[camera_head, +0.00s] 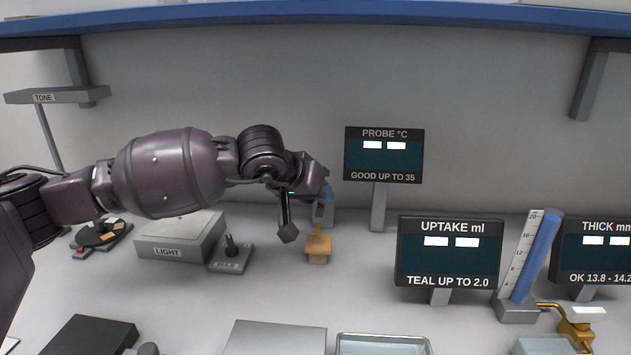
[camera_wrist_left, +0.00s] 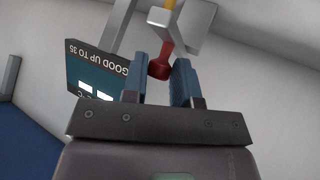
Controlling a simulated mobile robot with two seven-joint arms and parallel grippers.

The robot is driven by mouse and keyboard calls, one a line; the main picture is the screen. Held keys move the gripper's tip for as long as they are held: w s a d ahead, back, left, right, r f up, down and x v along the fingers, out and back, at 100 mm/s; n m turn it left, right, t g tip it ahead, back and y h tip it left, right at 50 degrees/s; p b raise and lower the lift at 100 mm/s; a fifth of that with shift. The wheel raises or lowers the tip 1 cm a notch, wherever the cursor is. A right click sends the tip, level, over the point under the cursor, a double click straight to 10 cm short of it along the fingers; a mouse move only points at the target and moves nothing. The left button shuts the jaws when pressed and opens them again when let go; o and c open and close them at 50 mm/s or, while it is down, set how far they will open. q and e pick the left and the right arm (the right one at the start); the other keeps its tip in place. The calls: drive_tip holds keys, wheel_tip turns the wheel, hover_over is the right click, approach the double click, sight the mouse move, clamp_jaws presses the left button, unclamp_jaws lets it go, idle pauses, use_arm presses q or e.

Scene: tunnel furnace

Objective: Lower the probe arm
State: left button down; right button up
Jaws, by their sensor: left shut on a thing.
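My left gripper (camera_head: 322,192) reaches in from the left, at the back of the bench just left of the PROBE °C display post. In the left wrist view its two blue fingers (camera_wrist_left: 160,78) stand on either side of a red knob (camera_wrist_left: 160,68) and are shut on it. The knob is on a red rod in front of a grey block (camera_wrist_left: 186,24), with a yellow part above; I take these for the probe arm. In the head view my gripper hides most of it. A small orange block (camera_head: 318,246) stands just below. My right gripper is not in view.
The PROBE °C display (camera_head: 384,155) stands close right of my gripper. A LIGHT box (camera_head: 180,240) and a small labelled base with a dark peg (camera_head: 231,254) are to the left. The UPTAKE display (camera_head: 448,254) and a blue column (camera_head: 538,255) are at right.

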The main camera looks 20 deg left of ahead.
use_arm(q)
drive_tip(key=shift+s+d+f, duration=0.1)
drive_tip(key=shift+s+f, duration=0.1)
drive_tip(key=shift+f, duration=0.3)
drive_tip(key=shift+s+d+f, duration=0.1)
drive_tip(key=shift+s+f, duration=0.05)
drive_tip(key=shift+f, duration=0.45)
drive_tip(key=c, duration=1.3)
unclamp_jaws()
drive_tip(key=o, duration=0.4)
drive_tip(key=shift+w, duration=0.1)
drive_tip(key=shift+c, duration=0.2)
drive_tip(key=shift+r, duration=0.3)
drive_tip(key=shift+r, duration=0.1)
